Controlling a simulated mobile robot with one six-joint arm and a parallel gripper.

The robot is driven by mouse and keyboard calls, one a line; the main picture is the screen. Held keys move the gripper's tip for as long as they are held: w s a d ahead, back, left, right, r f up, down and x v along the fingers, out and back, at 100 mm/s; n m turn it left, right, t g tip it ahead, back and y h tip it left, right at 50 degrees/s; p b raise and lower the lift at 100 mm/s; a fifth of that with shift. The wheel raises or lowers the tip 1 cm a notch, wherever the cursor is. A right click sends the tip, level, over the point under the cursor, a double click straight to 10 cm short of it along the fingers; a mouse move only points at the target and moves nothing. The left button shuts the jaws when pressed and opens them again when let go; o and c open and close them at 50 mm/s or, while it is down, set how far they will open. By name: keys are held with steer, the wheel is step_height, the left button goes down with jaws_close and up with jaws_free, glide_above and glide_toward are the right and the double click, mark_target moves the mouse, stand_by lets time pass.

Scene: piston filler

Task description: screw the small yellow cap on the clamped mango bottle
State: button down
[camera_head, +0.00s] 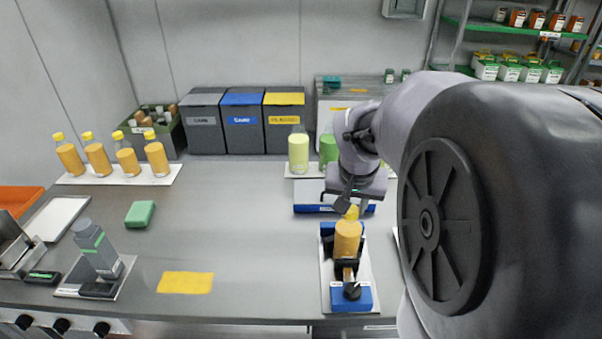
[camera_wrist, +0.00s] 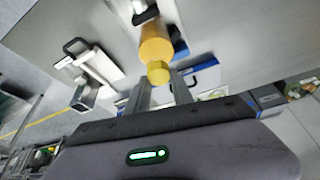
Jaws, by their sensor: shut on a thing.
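The orange mango bottle (camera_head: 347,240) stands upright in a clamp on a blue base (camera_head: 351,298) at the front right of the bench. The small yellow cap (camera_head: 352,212) is at the bottle's top, under my gripper (camera_head: 347,200). In the wrist view, the cap (camera_wrist: 158,73) sits between the fingertips of my gripper (camera_wrist: 160,80), in line with the bottle (camera_wrist: 155,42) beyond it. My gripper is shut on the cap. Whether the cap is seated on the neck cannot be told. My wrist partly hides what lies behind the bottle.
Several capped orange bottles (camera_head: 97,155) stand on a white strip at the left. Pale and green bottles (camera_head: 299,151) stand behind my gripper. A green sponge (camera_head: 140,213), a yellow cloth (camera_head: 186,283) and a grey bottle on a stand (camera_head: 95,245) lie left; the bench middle is clear.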

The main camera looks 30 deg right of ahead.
steer(key=shift+m, duration=0.6)
steer(key=c, duration=1)
jaws_free()
steer(key=shift+c, duration=0.2)
